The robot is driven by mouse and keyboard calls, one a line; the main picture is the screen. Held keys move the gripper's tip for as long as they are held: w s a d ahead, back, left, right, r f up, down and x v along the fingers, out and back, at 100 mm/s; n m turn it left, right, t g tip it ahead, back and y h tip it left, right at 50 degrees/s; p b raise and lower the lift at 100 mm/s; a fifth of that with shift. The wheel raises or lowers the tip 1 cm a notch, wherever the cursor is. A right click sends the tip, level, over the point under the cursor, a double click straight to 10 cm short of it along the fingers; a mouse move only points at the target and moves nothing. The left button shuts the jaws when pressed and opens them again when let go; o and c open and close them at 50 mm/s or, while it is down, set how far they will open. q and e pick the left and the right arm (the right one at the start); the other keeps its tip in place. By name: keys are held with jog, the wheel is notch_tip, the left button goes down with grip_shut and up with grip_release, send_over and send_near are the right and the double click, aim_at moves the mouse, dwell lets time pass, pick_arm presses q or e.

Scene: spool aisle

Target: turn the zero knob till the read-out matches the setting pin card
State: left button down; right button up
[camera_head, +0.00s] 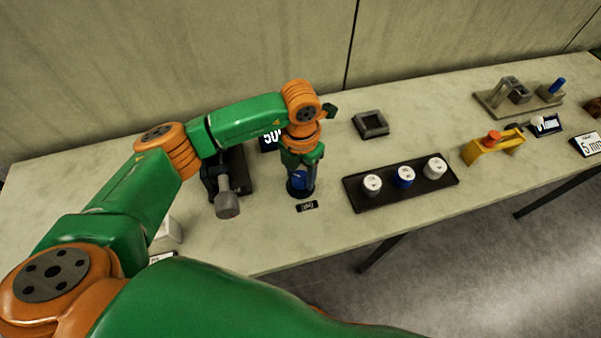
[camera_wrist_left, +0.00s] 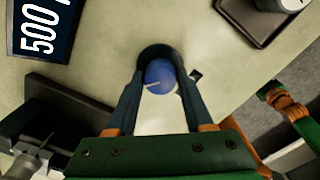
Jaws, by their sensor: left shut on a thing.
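The blue zero knob (camera_head: 299,180) stands on the bench, mostly covered by my left gripper (camera_head: 302,172) in the head view. In the left wrist view the knob (camera_wrist_left: 160,76), with a pale line on its top, sits between the fingers of my left gripper (camera_wrist_left: 160,85), which is shut on it. A small dark label (camera_head: 307,206) lies in front of the knob. The dark read-out (camera_head: 270,140) is partly hidden behind my arm; in the left wrist view it (camera_wrist_left: 38,30) shows 500, with the rest cut off. I cannot tell which card is the setting pin card.
A dark fixture with a grey cylinder (camera_head: 227,203) stands left of the knob. A dark tray (camera_head: 386,202) with white and blue pucks is to the right. A square grey frame (camera_head: 370,124), a yellow bracket (camera_head: 490,148) and a "5 min" card (camera_head: 589,144) stand farther right.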

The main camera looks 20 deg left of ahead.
aim_at(301, 176)
dwell(0.3)
pick_arm(q)
jog(key=shift+c, duration=1.5)
grip_release()
notch_tip(301, 176, up, 6)
jog(key=shift+w+r+b, duration=0.1)
jog(key=shift+r+b, duration=0.15)
jog(key=shift+b, duration=0.5)
jog(key=shift+r, duration=0.35)
